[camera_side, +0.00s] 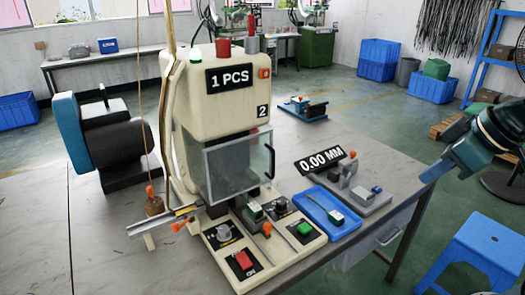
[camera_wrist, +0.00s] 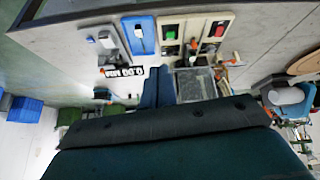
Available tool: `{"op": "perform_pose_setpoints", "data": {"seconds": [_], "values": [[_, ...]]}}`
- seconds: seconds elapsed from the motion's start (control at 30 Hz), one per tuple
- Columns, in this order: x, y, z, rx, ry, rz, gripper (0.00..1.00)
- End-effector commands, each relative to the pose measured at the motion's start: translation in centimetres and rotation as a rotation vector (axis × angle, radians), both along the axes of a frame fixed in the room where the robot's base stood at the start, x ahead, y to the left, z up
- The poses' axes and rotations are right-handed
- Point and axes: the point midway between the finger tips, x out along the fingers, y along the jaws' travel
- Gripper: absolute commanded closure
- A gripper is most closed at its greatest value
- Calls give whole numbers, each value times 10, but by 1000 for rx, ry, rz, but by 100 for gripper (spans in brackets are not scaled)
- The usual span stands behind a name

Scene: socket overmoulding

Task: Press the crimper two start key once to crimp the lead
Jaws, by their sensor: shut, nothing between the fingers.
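Crimper two (camera_side: 222,100) is the cream machine marked "2", with a "1 PCS" display and a clear guard (camera_side: 235,165) in front of its work area. A green key (camera_side: 305,229) sits at the right of its front panel and a red switch (camera_side: 243,261) at the left. The wrist view, upside down, also shows the green key (camera_wrist: 170,35) and red switch (camera_wrist: 220,30). My gripper (camera_side: 425,178) is at the right, past the table edge, well apart from the panel. Its blue fingers (camera_wrist: 159,74) are together and empty. I cannot make out a lead in the crimper.
A blue tray (camera_side: 308,202) holding a green-ended part stands right of the panel. Behind it are a grey gauge fixture (camera_side: 372,203) and a "0.00 MM" display (camera_side: 325,161). A metal chute (camera_side: 150,224) with orange-handled parts lies left. A blue stool (camera_side: 480,250) stands on the floor.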

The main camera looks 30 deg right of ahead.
Motion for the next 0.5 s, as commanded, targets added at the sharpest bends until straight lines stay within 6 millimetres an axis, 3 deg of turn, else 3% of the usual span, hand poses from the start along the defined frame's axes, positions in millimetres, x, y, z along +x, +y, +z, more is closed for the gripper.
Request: {"op": "perform_pose_setpoints", "data": {"seconds": [0.5], "values": [[89, 12, -32, -103, -76, 238, 100]]}}
